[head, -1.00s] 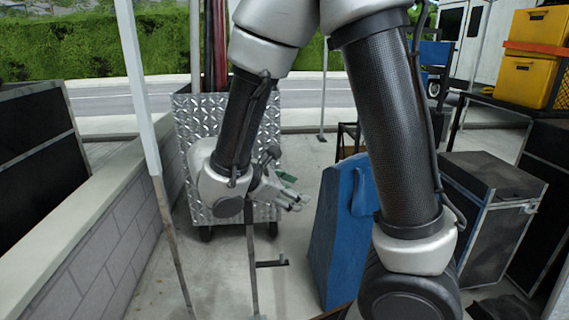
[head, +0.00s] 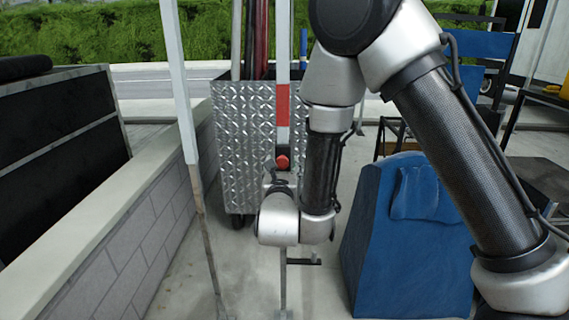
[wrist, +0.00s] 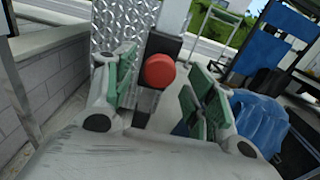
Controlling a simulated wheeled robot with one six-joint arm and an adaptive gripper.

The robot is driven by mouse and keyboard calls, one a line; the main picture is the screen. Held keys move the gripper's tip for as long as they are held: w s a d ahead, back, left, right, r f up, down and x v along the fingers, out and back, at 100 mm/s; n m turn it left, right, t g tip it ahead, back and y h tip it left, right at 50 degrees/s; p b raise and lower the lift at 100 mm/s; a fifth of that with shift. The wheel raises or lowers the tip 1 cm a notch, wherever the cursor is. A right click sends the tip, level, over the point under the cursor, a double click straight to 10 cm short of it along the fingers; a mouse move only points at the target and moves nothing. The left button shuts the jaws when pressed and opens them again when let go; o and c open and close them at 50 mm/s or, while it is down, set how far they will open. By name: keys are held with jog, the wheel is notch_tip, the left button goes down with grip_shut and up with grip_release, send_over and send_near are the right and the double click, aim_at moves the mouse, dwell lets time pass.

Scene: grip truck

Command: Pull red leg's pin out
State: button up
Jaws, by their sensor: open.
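The red leg (head: 283,105) is an upright post with a white upper part, a red band and a thinner grey lower part. Its pin has a round red knob (head: 283,161), set in a dark block on the post. The knob also shows large near the middle of the wrist view (wrist: 160,71). My gripper (head: 277,177) is just in front of and below the knob in the head view. In the wrist view its green-padded fingers (wrist: 162,76) are spread apart, with the knob appearing between them. I cannot tell whether they touch it.
A second pale post (head: 178,85) stands to the left, near a low block wall (head: 125,235). A diamond-plate metal cart (head: 238,140) stands behind the red leg. A blue box-like object (head: 405,245) stands to the right. Some concrete floor is clear.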

jog(key=shift+w, duration=1.35)
